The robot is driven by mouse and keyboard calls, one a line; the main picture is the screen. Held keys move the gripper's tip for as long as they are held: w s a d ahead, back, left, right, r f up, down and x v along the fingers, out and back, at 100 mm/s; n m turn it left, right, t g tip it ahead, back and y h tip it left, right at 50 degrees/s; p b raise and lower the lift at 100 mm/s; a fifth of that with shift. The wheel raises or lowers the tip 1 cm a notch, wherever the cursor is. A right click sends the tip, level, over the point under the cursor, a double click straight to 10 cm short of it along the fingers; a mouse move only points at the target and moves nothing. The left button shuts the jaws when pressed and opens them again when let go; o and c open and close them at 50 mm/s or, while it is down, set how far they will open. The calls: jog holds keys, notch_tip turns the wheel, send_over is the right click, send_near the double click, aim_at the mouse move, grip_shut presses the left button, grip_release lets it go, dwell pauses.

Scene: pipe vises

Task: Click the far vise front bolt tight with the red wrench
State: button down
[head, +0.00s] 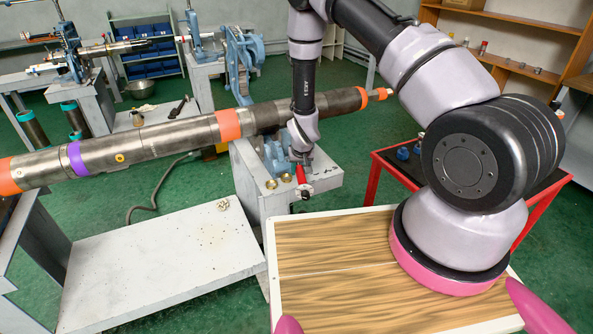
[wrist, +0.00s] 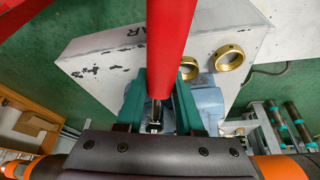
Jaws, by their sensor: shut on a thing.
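The red wrench (head: 301,174) hangs below my gripper (head: 300,159) in the head view, with a round dark head at its lower end. In the wrist view its red handle (wrist: 172,45) runs up the middle, between the green fingers of my gripper (wrist: 158,105), which are shut on it. A blue vise (head: 275,152) stands on a pale stand under the long pipe, just left of my gripper. Part of the blue vise (wrist: 208,103) shows behind the right finger in the wrist view. The front bolt cannot be made out, nor whether the wrench touches it.
The long grey pipe (head: 150,142) with orange bands crosses beside my arm. Brass rings (head: 286,177) lie on the stand (head: 325,172); they also show in the wrist view (wrist: 229,57). A red-framed table (head: 374,180) is at right.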

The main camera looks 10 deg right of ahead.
jog(key=shift+r, duration=0.1)
jog(key=shift+r, duration=2.2)
